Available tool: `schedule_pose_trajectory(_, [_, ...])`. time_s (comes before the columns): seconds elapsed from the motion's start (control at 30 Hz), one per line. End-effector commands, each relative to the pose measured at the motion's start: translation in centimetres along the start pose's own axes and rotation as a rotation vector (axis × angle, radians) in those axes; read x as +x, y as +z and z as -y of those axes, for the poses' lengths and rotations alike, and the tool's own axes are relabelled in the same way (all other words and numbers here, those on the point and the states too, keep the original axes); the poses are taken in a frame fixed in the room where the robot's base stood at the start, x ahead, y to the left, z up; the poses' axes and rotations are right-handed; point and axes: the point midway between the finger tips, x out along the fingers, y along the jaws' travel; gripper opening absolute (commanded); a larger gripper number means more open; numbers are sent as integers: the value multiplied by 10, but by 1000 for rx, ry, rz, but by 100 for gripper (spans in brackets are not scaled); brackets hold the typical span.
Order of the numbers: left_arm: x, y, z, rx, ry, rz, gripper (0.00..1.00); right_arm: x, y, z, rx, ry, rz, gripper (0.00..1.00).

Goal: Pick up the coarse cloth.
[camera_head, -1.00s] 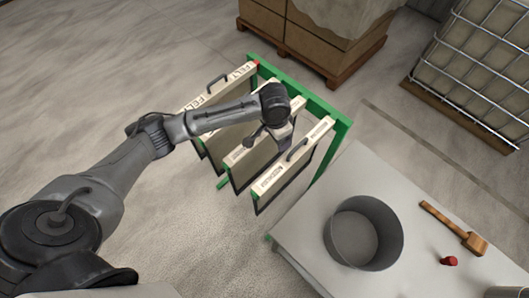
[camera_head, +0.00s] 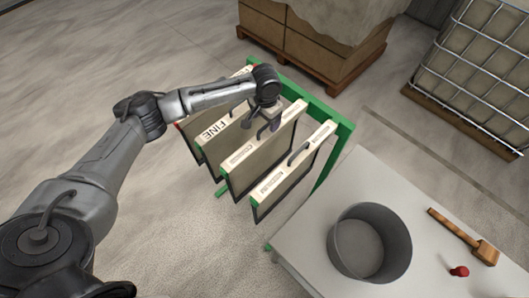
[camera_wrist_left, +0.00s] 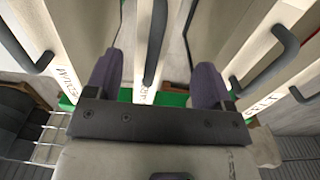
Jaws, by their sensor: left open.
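Several framed cloths with cream top bars and dark handles hang in a green rack (camera_head: 335,118) in the head view. One bar reads FINE (camera_head: 213,131). The two bars to its right carry print too small to read, so I cannot tell which is the coarse cloth. My left gripper (camera_head: 268,128) is open over the bar (camera_head: 238,156) just right of FINE. In the left wrist view, that bar's handle (camera_wrist_left: 156,40) lies between the spread purple fingers (camera_wrist_left: 156,80), with a gap on both sides. My right gripper is not in view.
The nearest framed cloth's bar (camera_head: 275,184) hangs close on the right. A grey table (camera_head: 310,225) at lower right holds a round metal pan (camera_head: 370,242), a wooden mallet (camera_head: 465,238) and a red object (camera_head: 459,271). A pallet of boxes (camera_head: 310,40) and a caged tank (camera_head: 480,70) stand behind.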

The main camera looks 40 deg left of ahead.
Motion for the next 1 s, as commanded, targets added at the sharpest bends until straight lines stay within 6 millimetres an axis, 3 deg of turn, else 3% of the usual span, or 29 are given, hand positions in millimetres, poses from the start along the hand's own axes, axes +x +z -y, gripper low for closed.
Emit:
schedule_pose_trajectory(0.27, [15,0,-3,2,0,1,76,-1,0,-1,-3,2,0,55])
schedule_pose_trajectory(0.6, [55,-1,-8,2,-1,0,76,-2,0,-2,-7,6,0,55])
schedule_pose_trajectory(0.93, [60,-1,-8,3,-1,-1,76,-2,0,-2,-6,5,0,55])
schedule_pose_trajectory(1.0, [60,-1,-8,2,-1,-1,71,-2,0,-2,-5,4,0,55])
